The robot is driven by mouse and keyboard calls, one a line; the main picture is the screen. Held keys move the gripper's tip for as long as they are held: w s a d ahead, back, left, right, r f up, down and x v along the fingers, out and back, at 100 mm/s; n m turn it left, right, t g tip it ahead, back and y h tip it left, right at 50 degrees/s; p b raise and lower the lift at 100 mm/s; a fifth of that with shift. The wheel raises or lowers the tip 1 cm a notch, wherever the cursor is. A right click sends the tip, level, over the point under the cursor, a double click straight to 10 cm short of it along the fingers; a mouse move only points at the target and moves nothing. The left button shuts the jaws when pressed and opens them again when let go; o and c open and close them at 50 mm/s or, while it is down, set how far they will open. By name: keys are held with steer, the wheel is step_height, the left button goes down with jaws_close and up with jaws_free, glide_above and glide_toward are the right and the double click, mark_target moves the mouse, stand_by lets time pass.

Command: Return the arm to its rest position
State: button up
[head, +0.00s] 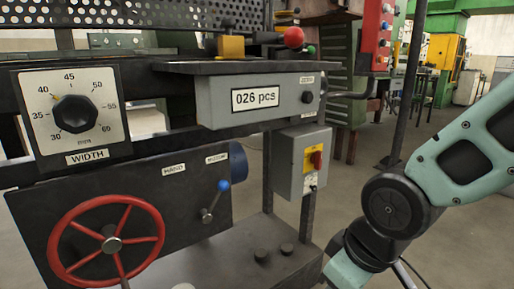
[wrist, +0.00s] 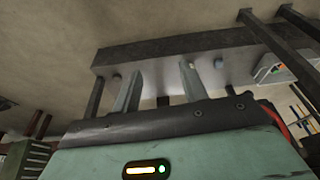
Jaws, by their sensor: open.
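My gripper (wrist: 160,88) shows in the wrist view with its two fingers apart and nothing between them. The gripper itself is not visible in the head view.
The machine carries a width dial (head: 75,113), a counter box (head: 255,98) reading 026 pcs, a red handwheel (head: 107,240), a blue-knobbed lever (head: 215,201) and a switch box (head: 302,160) left of my arm. A dark post (head: 408,85) stands behind it. Open floor lies around the post.

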steer(key=s+d+r+g+h+p, duration=0.1)
steer(key=s+d+r+g, duration=0.15)
steer(key=s, duration=0.85)
step_height(320, 180, up, 32)
steer(key=w+a+p, duration=0.1)
steer(key=p, duration=3.1)
steer(key=shift+m, duration=0.3)
